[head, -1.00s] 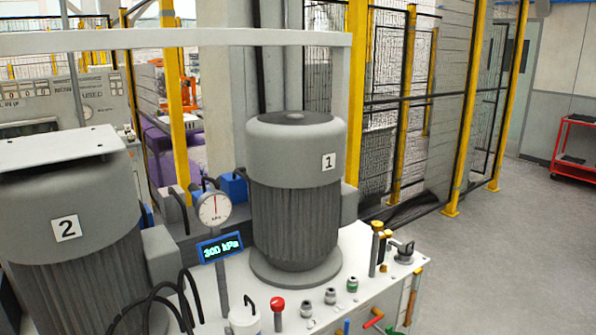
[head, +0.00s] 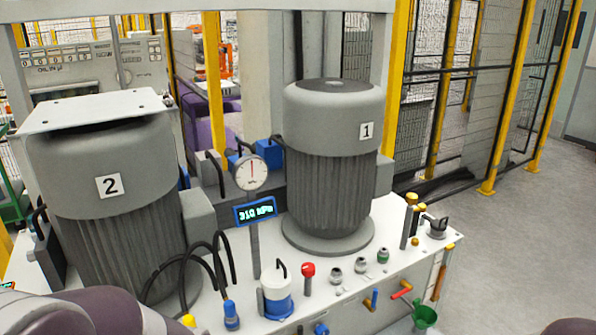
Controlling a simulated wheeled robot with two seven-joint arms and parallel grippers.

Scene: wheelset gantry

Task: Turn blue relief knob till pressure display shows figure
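The pressure display (head: 255,211) is a small blue panel on a post under a round dial gauge (head: 250,172). Its figures are blurred and look like 310 kPa. Several blue parts show on the white bench: a blue fitting (head: 232,315) at the front left, a blue-banded white cylinder (head: 277,303), a blue handle (head: 374,298) on the front face and a blue piece (head: 321,328) at the bottom edge. I cannot tell which is the relief knob. Neither gripper is in view; grey-purple links of mine show at the lower left.
Grey motors marked 1 (head: 331,165) and 2 (head: 107,205) stand on the bench (head: 400,262). A red knob (head: 308,270) and small valves stand at its front. Black hoses (head: 215,262) loop at left. Floor at right is clear before the yellow-post fence.

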